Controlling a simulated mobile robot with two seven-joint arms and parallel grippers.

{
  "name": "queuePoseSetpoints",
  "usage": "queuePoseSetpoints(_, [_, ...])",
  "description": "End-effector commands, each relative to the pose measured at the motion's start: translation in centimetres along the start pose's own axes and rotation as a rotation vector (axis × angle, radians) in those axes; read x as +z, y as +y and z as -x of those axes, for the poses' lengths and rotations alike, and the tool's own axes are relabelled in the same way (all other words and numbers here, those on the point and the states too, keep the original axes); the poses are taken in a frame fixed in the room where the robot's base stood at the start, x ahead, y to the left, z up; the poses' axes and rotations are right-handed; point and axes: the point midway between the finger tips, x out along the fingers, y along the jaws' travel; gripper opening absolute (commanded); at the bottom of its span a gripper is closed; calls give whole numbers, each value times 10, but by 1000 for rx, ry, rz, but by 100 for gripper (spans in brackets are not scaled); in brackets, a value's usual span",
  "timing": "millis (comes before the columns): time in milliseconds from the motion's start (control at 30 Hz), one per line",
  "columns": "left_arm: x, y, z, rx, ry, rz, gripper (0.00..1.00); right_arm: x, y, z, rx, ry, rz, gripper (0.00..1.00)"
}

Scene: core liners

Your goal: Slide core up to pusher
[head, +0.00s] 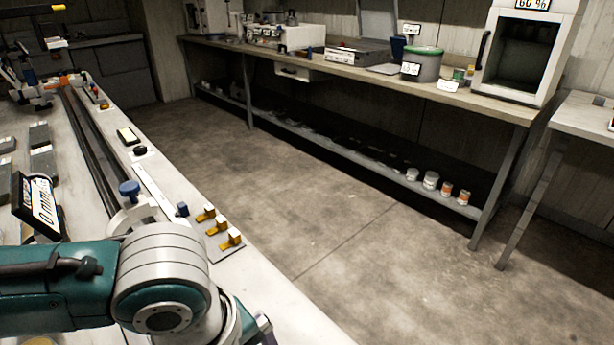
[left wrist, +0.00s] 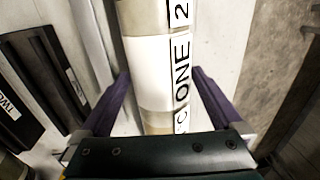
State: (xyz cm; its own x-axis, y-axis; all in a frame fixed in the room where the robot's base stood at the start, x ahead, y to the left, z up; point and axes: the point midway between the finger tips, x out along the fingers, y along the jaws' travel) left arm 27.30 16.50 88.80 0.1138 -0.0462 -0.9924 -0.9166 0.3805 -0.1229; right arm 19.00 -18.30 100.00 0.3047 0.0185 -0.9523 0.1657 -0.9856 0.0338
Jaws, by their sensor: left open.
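A core (left wrist: 150,62), a pale cylinder with tan bands and a white label reading "ONE 2", runs lengthwise through the left wrist view. My left gripper (left wrist: 160,75) is open, with one purple finger on each side of the core. A gap seems to show between the core and the left finger; contact on the right is unclear. In the head view my left arm covers the near bench, hiding the core and most of the gripper. I cannot clearly identify the pusher. A blue-knobbed white clamp (head: 130,190) stands just beyond my arm. My right gripper is not in view.
Dark rails (head: 88,140) run along the bench to an orange-and-white fitting (head: 70,80). A display (head: 38,205) stands at left. Yellow-and-white blocks (head: 220,228) lie along the bench's right side. A dark tray (left wrist: 45,75) lies left of the core. The floor beyond is clear.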

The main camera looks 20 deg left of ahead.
Motion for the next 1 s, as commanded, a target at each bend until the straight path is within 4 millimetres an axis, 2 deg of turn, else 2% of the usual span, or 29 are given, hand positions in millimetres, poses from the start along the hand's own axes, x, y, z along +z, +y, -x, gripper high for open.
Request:
queuePoseSetpoints(167, [0, 0, 0, 0, 0, 0, 98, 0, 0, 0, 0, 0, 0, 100])
queuePoseSetpoints(1000, [0, 0, 1, 0, 0, 0, 3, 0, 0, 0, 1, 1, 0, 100])
